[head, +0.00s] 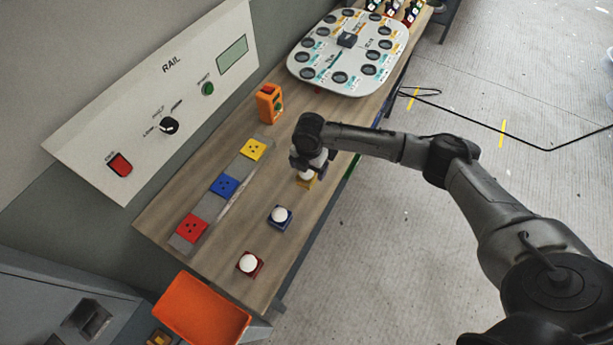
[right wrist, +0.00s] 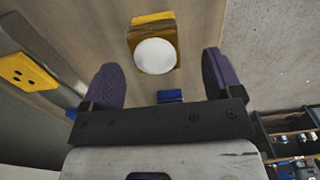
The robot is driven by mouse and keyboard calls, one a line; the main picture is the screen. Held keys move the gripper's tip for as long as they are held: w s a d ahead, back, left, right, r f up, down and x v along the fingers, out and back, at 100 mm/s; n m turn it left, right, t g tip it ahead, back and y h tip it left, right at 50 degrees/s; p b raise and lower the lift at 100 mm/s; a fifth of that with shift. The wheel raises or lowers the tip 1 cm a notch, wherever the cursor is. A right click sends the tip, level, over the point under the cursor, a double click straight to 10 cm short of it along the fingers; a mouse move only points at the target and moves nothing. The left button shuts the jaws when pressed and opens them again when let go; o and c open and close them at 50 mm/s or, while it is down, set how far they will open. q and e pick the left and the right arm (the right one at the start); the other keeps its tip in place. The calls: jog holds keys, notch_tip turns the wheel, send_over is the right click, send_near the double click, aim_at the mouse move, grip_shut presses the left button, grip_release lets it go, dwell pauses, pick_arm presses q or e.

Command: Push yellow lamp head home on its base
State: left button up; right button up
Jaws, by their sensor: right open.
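The yellow lamp head (head: 306,183), a yellow square with a white dome, stands near the front edge of the wooden bench, largely hidden by my right gripper (head: 308,168) in the head view. In the right wrist view its white dome (right wrist: 156,56) faces me, with its yellow body (right wrist: 153,20) around it. My right gripper (right wrist: 160,82) is open; the dome lies just beyond the gap between its fingers, not gripped. The yellow base (head: 253,150), with dark holes, sits on the grey strip; it also shows in the right wrist view (right wrist: 25,72). My left gripper is out of view.
The grey strip also bears blue (head: 224,185) and red (head: 192,228) bases. A blue lamp head (head: 280,216) and red lamp head (head: 249,264) stand in front. An orange box (head: 269,103) stands behind; an orange tray (head: 202,312) is at the near end.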

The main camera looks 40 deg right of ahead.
aim_at(306, 176)
jog(key=shift+w+a+f, duration=0.1)
jog(key=shift+f, duration=1.2)
jog(key=shift+w+a+f, duration=0.1)
jog(key=shift+f, duration=1.2)
jog(key=c, duration=1)
